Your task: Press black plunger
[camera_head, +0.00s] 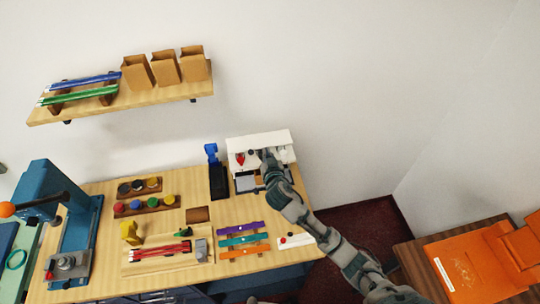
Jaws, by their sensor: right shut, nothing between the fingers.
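A white unit (286,138) stands at the back right of the wooden counter, against the wall. On its front a red plunger-like part (240,160) shows at the left and a pale one (283,154) at the right. My right gripper (265,156) is shut and empty, between these two parts and in front of the unit's middle. I cannot make out a black plunger; the gripper covers the middle of the unit. Whether the fingertips touch anything there cannot be told. My left gripper is not in view.
A blue-and-black stand (217,178) is close left of the unit. Coloured strips (243,239), a tray (132,268) and racks of round pots (146,205) lie on the counter. A blue press (77,236) stands far left. A shelf (165,96) hangs above.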

